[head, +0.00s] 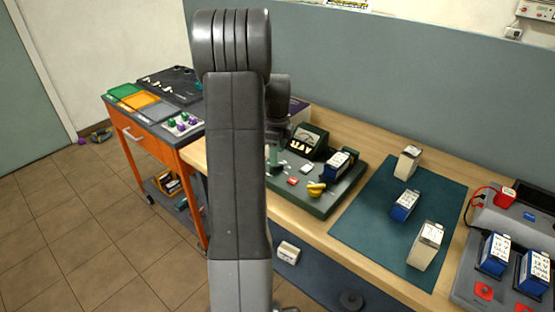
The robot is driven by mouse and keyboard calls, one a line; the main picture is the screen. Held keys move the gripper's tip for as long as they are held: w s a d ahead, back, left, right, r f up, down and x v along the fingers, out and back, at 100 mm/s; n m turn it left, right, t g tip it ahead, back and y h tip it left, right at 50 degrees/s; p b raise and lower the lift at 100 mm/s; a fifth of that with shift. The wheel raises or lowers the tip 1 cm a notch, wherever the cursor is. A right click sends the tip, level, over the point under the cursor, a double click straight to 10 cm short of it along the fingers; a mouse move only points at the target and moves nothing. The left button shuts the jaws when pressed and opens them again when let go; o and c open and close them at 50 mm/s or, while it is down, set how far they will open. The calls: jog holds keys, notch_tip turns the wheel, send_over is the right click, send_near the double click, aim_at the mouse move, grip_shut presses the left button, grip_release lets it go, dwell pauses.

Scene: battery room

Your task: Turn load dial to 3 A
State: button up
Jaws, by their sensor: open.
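The load dial looks to be the yellow knob (316,189) on the front right of a green tester board (322,207) on the wooden bench. Its scale marks are too small to read. The board also carries a dark analogue meter (308,143), a blue-and-white battery (337,164) and small red and white parts. My gripper (277,159) is partly hidden behind my arm, over the left part of the board. It is open, to the left of the yellow knob and apart from it.
A dark green mat (375,221) with several batteries lies right of the board. A grey charger (466,275) stands at the far right. An orange cart (152,145) with trays stands at the left. Tiled floor is free at lower left.

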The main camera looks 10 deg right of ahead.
notch_tip(320, 180, up, 10)
jog(key=shift+r, duration=0.15)
dwell(0.3)
notch_tip(320, 180, down, 14)
jog(key=shift+r, duration=0.1)
dwell(0.5)
dwell(0.3)
